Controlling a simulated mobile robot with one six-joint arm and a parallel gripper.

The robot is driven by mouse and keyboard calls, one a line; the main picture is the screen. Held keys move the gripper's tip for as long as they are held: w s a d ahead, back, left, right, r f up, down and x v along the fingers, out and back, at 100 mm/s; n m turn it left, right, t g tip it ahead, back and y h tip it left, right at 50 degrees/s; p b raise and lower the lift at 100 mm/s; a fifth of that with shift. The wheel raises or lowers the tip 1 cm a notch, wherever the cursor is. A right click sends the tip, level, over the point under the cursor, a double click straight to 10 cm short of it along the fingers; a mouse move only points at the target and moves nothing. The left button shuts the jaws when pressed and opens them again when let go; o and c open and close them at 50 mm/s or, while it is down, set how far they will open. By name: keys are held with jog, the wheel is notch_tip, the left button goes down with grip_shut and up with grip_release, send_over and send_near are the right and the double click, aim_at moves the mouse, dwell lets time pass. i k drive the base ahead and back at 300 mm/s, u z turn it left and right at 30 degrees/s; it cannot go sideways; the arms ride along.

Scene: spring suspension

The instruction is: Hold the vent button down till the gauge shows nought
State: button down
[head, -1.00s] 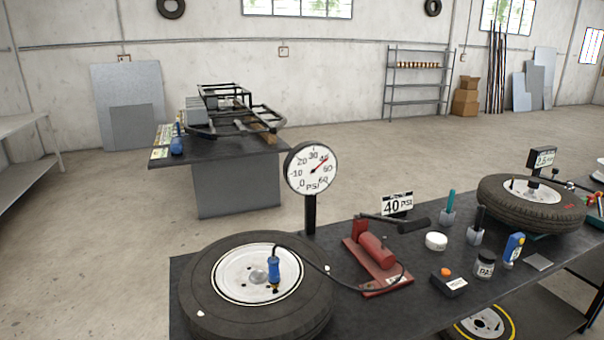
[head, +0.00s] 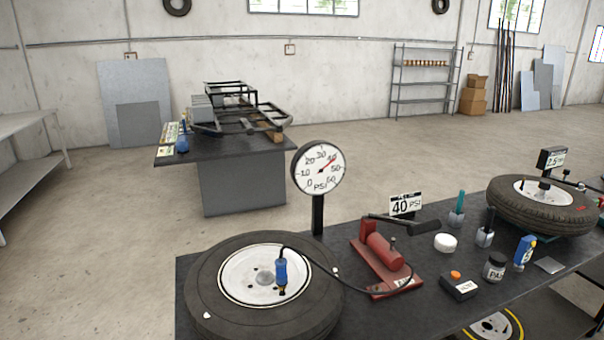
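The round gauge (head: 319,167) stands on a black post at the back edge of the workbench. A small black box (head: 462,290) with an orange button (head: 455,274) and a white label lies on the bench, right of the red pump. The label is too small to read surely. The button looks raised and nothing touches it. A tyre on a white wheel (head: 234,262) lies flat at the bench's left end, with a blue hose fitting (head: 281,272) at its hub. My gripper is not in view.
A red foot pump (head: 384,256) with a black hose lies between tyre and box. A "40 PSI" sign (head: 405,205), white roll (head: 445,242), dark jar (head: 494,266) and blue bottle (head: 524,252) stand around. A second tyre (head: 545,210) lies right.

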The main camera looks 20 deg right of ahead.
aim_at(455, 274)
jog(key=z, duration=0.95)
jog(key=k, duration=0.6)
jog(key=z, duration=0.5)
jog(key=i, duration=0.45)
jog(key=u, duration=0.05)
